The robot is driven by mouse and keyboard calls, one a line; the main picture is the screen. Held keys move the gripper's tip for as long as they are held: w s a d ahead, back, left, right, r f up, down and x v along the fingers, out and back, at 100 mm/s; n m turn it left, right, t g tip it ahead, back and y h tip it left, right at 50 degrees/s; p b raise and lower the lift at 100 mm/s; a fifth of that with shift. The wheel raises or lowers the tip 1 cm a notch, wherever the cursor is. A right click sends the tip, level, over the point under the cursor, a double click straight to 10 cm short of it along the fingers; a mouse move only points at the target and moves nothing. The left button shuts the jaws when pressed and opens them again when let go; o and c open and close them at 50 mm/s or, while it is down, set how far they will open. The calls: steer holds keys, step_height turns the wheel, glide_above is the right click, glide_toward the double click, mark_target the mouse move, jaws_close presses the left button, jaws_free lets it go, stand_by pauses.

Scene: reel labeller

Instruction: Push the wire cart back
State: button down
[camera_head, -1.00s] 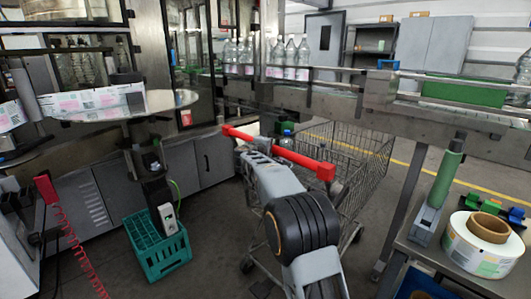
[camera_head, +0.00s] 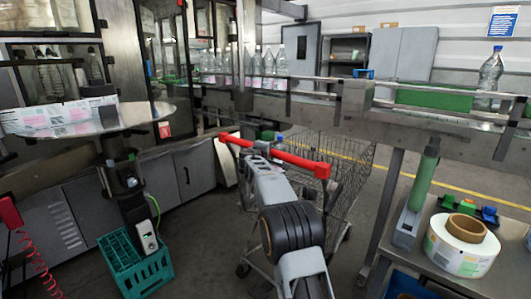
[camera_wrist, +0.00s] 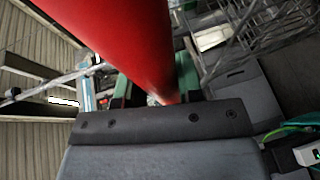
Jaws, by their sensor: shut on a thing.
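The wire cart (camera_head: 346,192) stands on the floor in front of me in the head view, partly under the conveyor and partly hidden by my arm. Its red handle bar (camera_head: 300,160) runs across its near side. My gripper (camera_head: 262,148) is shut on this handle, left of its middle. In the wrist view the red handle (camera_wrist: 125,40) passes large and close between the fingers of my gripper (camera_wrist: 165,98). The wire mesh of the cart (camera_wrist: 245,30) shows at the upper right there.
A conveyor (camera_head: 300,105) with bottles crosses behind the cart. A teal crate (camera_head: 140,268) stands on the floor at the left, by the labelling machine. A side table (camera_head: 440,262) with a label reel (camera_head: 462,245) stands close at the right. Floor between crate and cart is clear.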

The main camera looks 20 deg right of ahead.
steer(key=shift+d+r, duration=0.15)
steer(key=shift+r, duration=0.1)
steer(key=c, duration=1.1)
jaws_free()
steer(key=shift+f, duration=0.1)
steer(key=shift+o, duration=0.6)
steer(key=shift+w+d, duration=0.1)
steer(key=shift+d, duration=0.1)
steer(key=shift+o, duration=1)
steer(key=shift+a+f, duration=0.1)
steer(key=shift+a, duration=0.1)
steer(key=b+v, duration=0.2)
steer(key=v, duration=1.1)
steer(key=shift+s+a+b, duration=0.25)
steer(key=shift+s+b, duration=0.1)
steer(key=shift+b, duration=0.05)
